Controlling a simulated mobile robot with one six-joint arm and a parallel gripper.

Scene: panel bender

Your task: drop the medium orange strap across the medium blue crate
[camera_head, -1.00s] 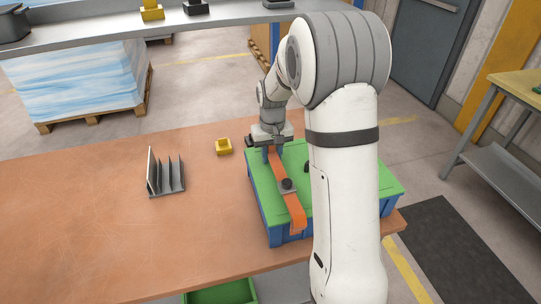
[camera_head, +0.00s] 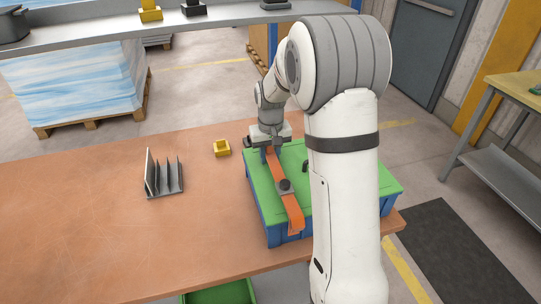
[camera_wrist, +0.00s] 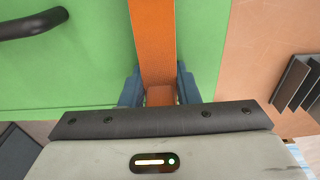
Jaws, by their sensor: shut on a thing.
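The orange strap (camera_head: 278,173) runs front to back over the green lid of the blue crate (camera_head: 290,237), left of the lid's middle. A dark buckle (camera_head: 285,185) sits on it, and its near end bends down over the crate's front edge. My gripper (camera_head: 270,156) is at the lid's back edge, shut on the strap's far end. In the wrist view, the strap (camera_wrist: 152,40) passes between the blue fingers of my gripper (camera_wrist: 160,92), over the green lid (camera_wrist: 90,70). My arm hides the lid's right part in the head view.
The crate stands on a brown table (camera_head: 90,220). A small yellow block (camera_head: 222,148) and a grey rack with upright plates (camera_head: 164,180) stand to its left. A dark handle (camera_wrist: 35,22) rises from the lid. The table's left part is clear.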

